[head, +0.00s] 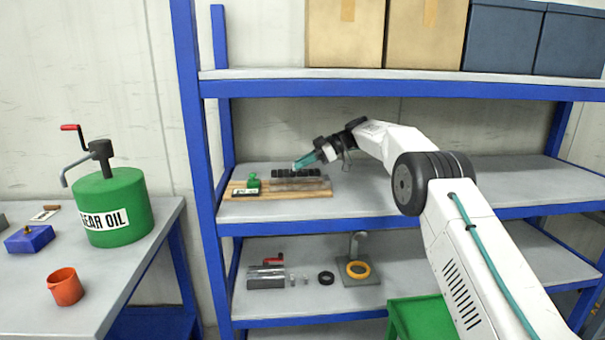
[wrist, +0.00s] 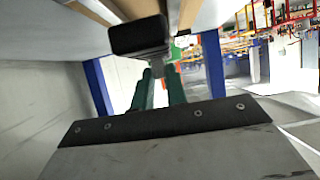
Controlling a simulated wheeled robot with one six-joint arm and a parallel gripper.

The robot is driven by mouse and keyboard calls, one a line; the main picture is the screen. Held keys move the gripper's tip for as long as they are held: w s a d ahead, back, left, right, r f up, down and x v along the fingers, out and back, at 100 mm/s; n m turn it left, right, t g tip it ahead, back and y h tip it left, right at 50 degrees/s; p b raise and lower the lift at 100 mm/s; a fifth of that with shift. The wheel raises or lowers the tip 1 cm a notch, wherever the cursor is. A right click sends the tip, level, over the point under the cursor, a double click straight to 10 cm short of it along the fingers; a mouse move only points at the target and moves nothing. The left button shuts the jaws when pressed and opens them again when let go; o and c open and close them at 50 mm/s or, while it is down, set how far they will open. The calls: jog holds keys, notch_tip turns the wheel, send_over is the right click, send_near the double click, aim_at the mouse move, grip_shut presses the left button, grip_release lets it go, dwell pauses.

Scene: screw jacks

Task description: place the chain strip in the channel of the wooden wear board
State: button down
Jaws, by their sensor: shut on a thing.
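The chain strip (head: 284,172) is a short row of black blocks seen in the head view, lying along the back of the wooden wear board (head: 285,194). My gripper (head: 298,166), with teal fingers, is above it and shut on it. In the wrist view my gripper (wrist: 163,73) has its fingers close together, and a black end block of the chain strip (wrist: 138,36) is large beyond them. Pale wood of the wear board (wrist: 190,12) shows past it. I cannot tell whether the strip touches the board, and the channel is not clearly visible.
A grey bar (head: 300,184) and a small green object (head: 253,182) are at the board. The blue upright (head: 195,150) stands close on the left, and the upper shelf (head: 400,75) spans above my arm. The middle shelf is clear right of the board.

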aim_at(305, 170)
jog(key=shift+f, duration=1.65)
jog(key=shift+f, duration=0.1)
jog(key=c, duration=1.4)
grip_release()
jog(key=shift+f, duration=0.1)
jog(key=shift+r, duration=0.2)
jog(key=v, duration=1.2)
